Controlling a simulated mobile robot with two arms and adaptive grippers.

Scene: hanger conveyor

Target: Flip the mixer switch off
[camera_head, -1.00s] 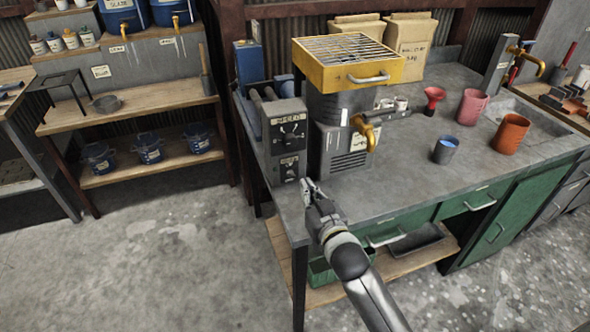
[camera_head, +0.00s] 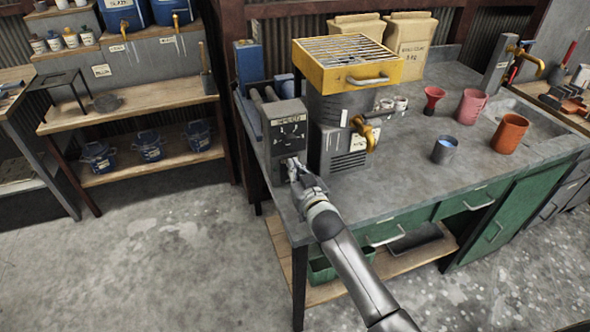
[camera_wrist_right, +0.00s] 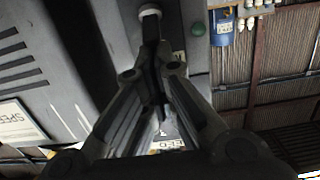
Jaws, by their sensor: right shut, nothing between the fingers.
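The mixer's grey control box (camera_head: 276,140) stands at the bench's left front corner, with a speed dial on its upper face. My right gripper (camera_head: 291,164) is shut and empty, with its tips at the lower part of the box's front face. In the right wrist view the shut fingers (camera_wrist_right: 158,100) fill the middle, close to a grey surface. A label reading SPE (camera_wrist_right: 20,124) shows at the left. My left gripper is not in view.
The mixer body with a yellow grille-topped tray (camera_head: 350,72) and a brass tap (camera_head: 368,135) stands right of the control box. A blue cup (camera_head: 444,150), an orange cup (camera_head: 510,133) and a pink cup (camera_head: 472,106) stand farther right. The bench front (camera_head: 385,190) is clear.

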